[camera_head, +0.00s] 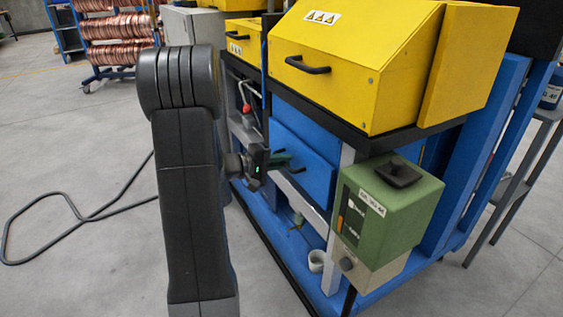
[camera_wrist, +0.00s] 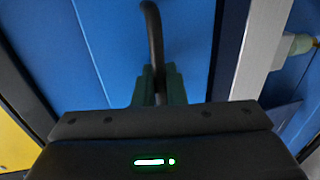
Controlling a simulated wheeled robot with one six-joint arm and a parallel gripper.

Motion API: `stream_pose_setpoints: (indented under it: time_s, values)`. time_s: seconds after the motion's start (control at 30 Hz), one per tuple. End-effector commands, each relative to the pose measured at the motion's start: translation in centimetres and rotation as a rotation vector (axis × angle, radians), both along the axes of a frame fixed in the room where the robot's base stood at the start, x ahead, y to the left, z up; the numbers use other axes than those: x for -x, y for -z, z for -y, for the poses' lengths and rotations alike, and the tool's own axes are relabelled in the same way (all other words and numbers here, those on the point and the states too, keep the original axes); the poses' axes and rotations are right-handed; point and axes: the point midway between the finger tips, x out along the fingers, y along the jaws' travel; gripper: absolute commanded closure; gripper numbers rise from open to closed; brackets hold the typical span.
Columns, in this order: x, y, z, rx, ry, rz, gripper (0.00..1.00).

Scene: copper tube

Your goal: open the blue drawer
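The blue drawer (camera_head: 312,172) is in the workbench under the yellow housings, in the middle of the head view. Its blue front (camera_wrist: 95,60) fills much of the wrist view. Its dark curved handle (camera_wrist: 152,35) runs down between the green fingers of my gripper (camera_wrist: 160,88). The fingers sit close against both sides of the handle, shut on it. In the head view my gripper (camera_head: 283,161) is at the drawer front, partly covering the handle. I cannot tell whether the drawer stands slightly out.
A green control box (camera_head: 385,215) sticks out right of the drawer. Yellow housings (camera_head: 350,60) overhang above. A black cable (camera_head: 75,210) lies on the floor at left. The floor around it is clear.

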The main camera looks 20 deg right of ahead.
Motion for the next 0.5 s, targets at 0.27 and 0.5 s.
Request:
stream_pose_setpoints:
  time_s: [0.27, 0.5]
  values:
    - [0.0, 0.1, -1.0, 0.000, -0.002, -0.001, 1.00]
    - [0.3, 0.3, -5.2, -0.001, -0.006, 0.001, 1.00]
